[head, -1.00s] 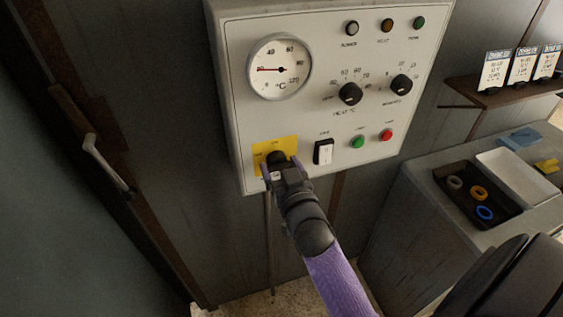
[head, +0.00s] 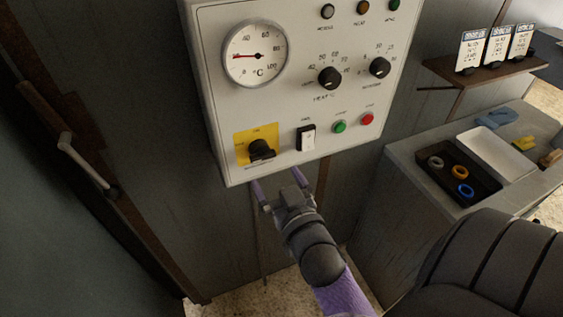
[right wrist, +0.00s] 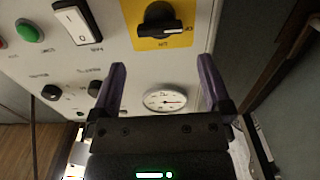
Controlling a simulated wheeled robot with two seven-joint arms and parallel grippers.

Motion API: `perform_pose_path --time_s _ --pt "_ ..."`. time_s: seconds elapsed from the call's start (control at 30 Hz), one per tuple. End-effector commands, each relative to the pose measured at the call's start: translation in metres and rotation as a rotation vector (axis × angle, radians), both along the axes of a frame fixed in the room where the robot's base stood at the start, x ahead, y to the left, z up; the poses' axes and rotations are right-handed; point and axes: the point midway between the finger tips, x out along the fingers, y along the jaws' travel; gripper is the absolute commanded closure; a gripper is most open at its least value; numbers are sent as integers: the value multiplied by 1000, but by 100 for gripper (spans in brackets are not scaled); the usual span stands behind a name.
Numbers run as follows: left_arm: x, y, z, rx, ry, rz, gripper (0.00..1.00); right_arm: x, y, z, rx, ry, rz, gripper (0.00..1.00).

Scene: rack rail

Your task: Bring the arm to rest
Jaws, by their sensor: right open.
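My right gripper (head: 279,184) is open and empty, just below the lower edge of the white control panel (head: 220,120). Its two purple fingers are spread apart. In the right wrist view the open fingers (right wrist: 160,82) show with the panel (right wrist: 90,20) beyond them. A black rotary switch (head: 261,149) on a yellow plate (head: 241,148) sits at the panel's lower left, apart from the fingers. The switch also shows in the right wrist view (right wrist: 158,20), its handle lying roughly sideways. My left gripper is not in view.
The panel carries a dial gauge (head: 255,54), knobs, a rocker switch (head: 306,138), a green button (head: 340,126) and a red button (head: 367,118). At right, a counter holds a black tray (head: 455,170) with rings. A door handle (head: 85,160) is at left.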

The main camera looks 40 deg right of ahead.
Motion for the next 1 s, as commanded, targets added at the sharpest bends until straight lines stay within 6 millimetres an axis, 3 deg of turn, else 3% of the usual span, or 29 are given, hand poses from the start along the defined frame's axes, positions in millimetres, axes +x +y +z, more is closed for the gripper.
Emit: perform_pose_path --time_s 0.1,0.2,0.67,0.83,1.0 --pt "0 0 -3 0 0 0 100 -18 5 -1 2 1 0 0" --pt "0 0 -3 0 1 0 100 -24 6 0 2 -1 0 0" --pt "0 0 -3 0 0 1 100 -24 6 -3 7 33 -3 0" --pt "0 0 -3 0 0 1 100 -34 19 -38 63 386 7 0" --pt "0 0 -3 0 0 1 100 -72 47 -72 83 791 110 0"
